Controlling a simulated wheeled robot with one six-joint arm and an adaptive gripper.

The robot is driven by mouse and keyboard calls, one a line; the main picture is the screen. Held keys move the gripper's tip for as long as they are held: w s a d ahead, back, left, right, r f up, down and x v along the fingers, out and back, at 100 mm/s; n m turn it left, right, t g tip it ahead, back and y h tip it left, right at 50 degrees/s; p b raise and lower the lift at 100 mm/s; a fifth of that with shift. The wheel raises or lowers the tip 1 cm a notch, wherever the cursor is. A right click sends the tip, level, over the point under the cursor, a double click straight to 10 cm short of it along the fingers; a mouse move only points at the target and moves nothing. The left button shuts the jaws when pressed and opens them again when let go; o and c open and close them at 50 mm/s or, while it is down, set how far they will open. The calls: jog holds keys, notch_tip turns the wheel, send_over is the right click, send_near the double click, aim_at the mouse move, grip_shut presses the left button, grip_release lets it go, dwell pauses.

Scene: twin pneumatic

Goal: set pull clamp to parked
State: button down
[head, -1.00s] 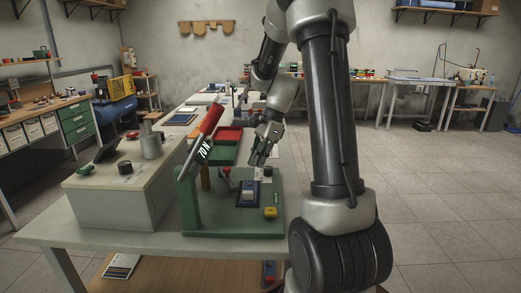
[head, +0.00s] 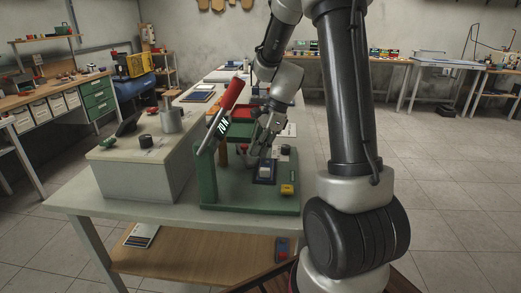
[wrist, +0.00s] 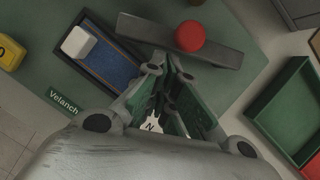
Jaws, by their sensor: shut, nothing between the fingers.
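The green fixture plate (head: 225,191) stands on the bench. It carries a tilted red-handled lever (head: 233,92) with a "70 N" display (head: 222,126). In the wrist view a dark grey bar (wrist: 145,27) with a round red knob (wrist: 190,36) crosses above the plate; I cannot tell for certain that this is the pull clamp. Beside it, a blue-lined tray (wrist: 101,66) holds a white block (wrist: 79,43). My gripper (head: 256,150) is shut and empty, low over the plate. In the wrist view my fingertips (wrist: 168,76) appear just short of the bar; contact cannot be told.
A yellow block (head: 287,190) sits at the plate's front right corner. A grey box with knobs (head: 140,180) stands to the left. Green and red bins (wrist: 283,104) lie beyond the plate. The floor to the right is clear.

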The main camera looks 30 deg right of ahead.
aim_at(249, 156)
jog(key=shift+s+a+m, duration=0.15)
jog(key=shift+a+m, duration=0.25)
jog(key=shift+m, duration=0.1)
jog(key=shift+s+a+m+t, duration=0.15)
jog(key=shift+a+m+t, duration=0.15)
jog(key=a+m+t, duration=0.1)
jog(key=a+m, duration=0.1)
jog(key=shift+s+a+m+h, duration=0.1)
jog(key=shift+a+m+h, duration=0.05)
jog(key=shift+m+h, duration=0.2)
jog(key=shift+a, duration=1.15)
